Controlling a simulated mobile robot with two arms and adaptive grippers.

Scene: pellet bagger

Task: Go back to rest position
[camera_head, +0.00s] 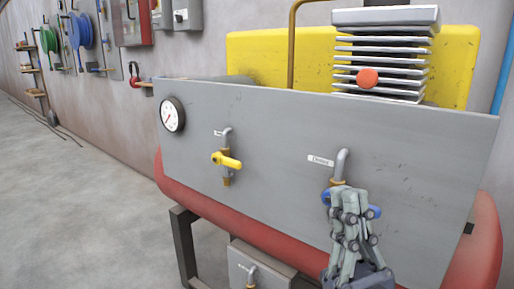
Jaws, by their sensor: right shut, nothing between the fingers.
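My right gripper (350,198) comes up from the bottom right. Its fingers are shut and empty, in front of the blue-handled valve (374,211) on the grey panel (270,135). The fingers cover the middle of the blue handle, and I cannot tell whether they touch it. A bent pipe rises above this valve, next to a small white label (321,161). My left gripper is not in view.
A yellow-handled valve (227,160) and a round gauge (172,114) are on the panel's left half. A red tank (215,208) lies below. A finned block (385,50) stands behind the panel. The floor (70,200) at left is mostly clear.

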